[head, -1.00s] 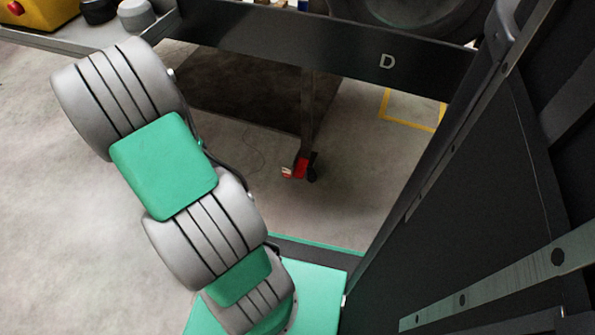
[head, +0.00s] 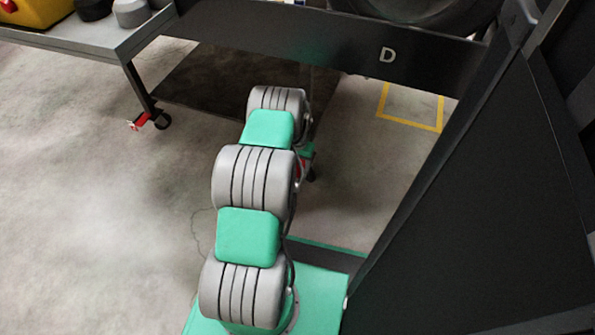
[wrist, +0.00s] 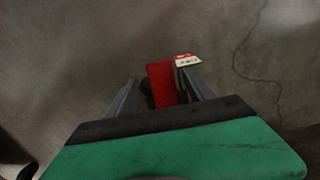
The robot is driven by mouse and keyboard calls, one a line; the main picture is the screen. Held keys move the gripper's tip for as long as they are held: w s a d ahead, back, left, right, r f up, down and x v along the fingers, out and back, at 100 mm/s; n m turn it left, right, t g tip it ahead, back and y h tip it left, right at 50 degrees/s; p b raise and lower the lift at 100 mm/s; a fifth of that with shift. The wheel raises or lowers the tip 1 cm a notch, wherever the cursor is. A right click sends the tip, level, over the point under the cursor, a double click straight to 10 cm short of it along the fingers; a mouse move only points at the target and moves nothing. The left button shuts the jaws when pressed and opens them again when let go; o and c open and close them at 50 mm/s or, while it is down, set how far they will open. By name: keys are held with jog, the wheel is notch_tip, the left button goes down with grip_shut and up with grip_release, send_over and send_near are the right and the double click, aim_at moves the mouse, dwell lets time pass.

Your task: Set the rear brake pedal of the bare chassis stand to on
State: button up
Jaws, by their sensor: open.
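A red brake pedal (wrist: 160,82) shows in the wrist view, with a small red and white tag (wrist: 187,61) at its upper right. My gripper (wrist: 160,92) is open, one finger on each side of the pedal; I cannot tell whether either finger touches it. A dark caster wheel shows partly at the pedal's left. In the head view my arm reaches down to a caster under the stand marked D (head: 386,55), and only a sliver of red (head: 301,168) shows beside the arm. My fingers are hidden there. The top of the stand is mostly cut off.
Another caster with a red pedal (head: 137,123) stands at the stand's left leg. A large dark panel (head: 480,220) fills the right side. Open concrete floor lies at the left, and a yellow floor marking (head: 411,127) lies beyond.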

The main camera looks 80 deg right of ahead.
notch_tip(320, 180, down, 3)
jog(key=shift+r+b, duration=0.2)
jog(key=shift+b, duration=0.1)
grip_shut()
dwell(0.5)
jog(key=shift+w+r, duration=0.1)
